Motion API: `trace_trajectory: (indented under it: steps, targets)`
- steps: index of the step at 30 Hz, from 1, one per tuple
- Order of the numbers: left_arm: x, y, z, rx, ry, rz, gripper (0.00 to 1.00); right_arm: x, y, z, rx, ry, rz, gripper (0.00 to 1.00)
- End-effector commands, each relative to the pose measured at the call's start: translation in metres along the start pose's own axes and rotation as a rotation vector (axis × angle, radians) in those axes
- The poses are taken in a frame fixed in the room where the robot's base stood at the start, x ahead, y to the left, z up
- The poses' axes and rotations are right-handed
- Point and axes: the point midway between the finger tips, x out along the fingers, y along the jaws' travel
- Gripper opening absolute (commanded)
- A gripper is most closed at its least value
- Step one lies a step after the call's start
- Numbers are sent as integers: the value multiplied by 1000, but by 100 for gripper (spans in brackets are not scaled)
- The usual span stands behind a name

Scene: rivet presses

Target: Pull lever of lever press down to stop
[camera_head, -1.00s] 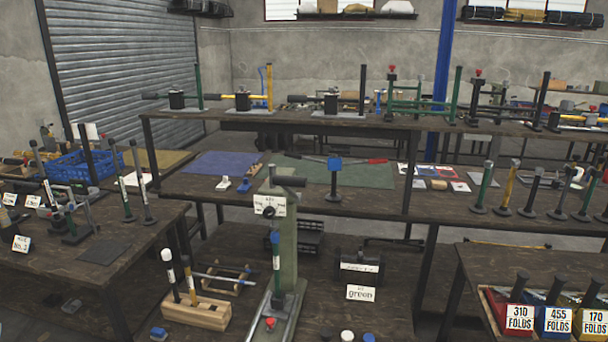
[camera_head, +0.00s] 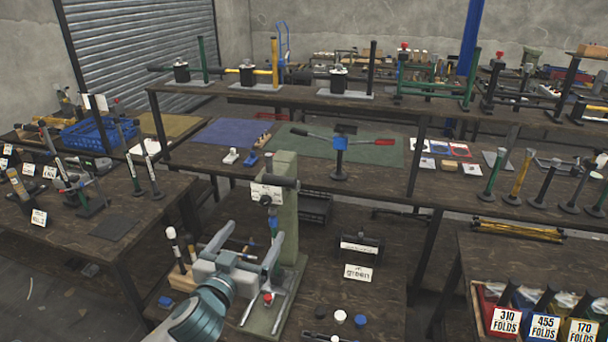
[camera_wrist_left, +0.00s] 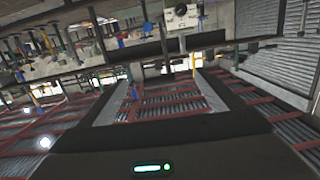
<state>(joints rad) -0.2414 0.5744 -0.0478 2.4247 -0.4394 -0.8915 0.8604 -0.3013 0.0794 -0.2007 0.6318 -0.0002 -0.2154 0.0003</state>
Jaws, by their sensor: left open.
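My right gripper is out of view.
A wooden block with upright handles (camera_head: 182,280) stands left of the press, partly behind my arm. A black box (camera_head: 361,250) with a "green" card and several round caps lie to the right. A long workbench (camera_head: 385,202) with tools crosses behind the press.

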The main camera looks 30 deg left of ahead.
Motion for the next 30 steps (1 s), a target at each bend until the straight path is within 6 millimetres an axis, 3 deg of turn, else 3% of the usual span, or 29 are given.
trace_trajectory:
  steps: [1,6,20,30]
  targets:
    - [-7,0,-23,-12,29,2,87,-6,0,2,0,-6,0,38]
    - [-18,-1,-50,-35,70,0,87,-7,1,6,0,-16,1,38]
    - [-16,-1,-48,-36,71,0,87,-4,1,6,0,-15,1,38]
    - [0,0,-46,-37,75,1,87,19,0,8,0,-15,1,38]
